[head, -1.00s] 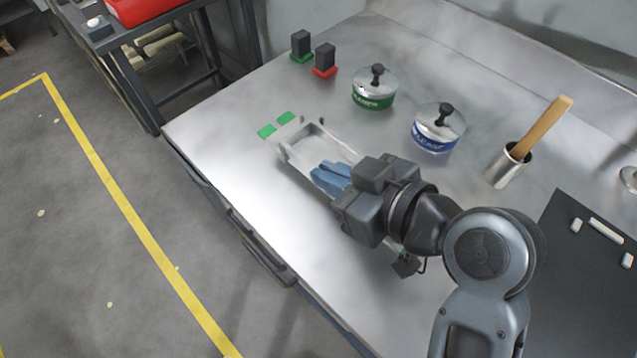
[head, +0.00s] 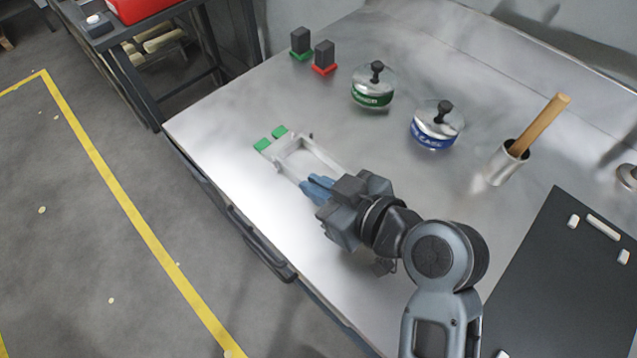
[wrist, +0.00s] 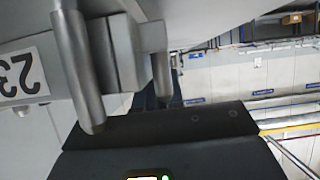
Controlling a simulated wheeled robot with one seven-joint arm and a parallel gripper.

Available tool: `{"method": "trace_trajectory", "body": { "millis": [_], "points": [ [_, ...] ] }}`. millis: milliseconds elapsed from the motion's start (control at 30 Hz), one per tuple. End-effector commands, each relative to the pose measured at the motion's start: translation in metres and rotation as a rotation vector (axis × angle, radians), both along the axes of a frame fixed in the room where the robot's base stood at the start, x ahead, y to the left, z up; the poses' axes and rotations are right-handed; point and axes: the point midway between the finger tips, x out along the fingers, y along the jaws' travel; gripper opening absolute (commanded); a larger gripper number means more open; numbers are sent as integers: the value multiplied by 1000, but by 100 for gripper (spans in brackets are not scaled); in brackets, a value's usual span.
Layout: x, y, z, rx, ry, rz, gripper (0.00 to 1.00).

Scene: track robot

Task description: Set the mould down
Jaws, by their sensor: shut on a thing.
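The mould (head: 318,152) is a pale metal open frame with two green tabs at its far left end. It is over the left front part of the steel worktop in the head view. My gripper (head: 318,187), with blue fingers, is shut on the near end of the mould. I cannot tell whether the mould's underside touches the worktop. The wrist view shows grey metal parts (wrist: 85,70) close up and a white label (wrist: 20,78) with an upside-down "23". My gripper's fingertips are partly hidden in the head view.
Behind the mould stand a green-banded tin (head: 373,88), a blue-banded tin (head: 436,127), and dark blocks on green (head: 301,42) and red (head: 324,57) bases. A metal cup (head: 506,163) holds a wooden handle. A black mat (head: 560,285) lies right. The worktop's front edge is close left.

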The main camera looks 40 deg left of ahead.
Motion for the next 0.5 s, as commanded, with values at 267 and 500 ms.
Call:
{"method": "trace_trajectory", "body": {
  "millis": [267,500],
  "points": [
    [0,0,-1,0,0,0,31],
    [0,0,0,0,0,0,33]
  ]
}}
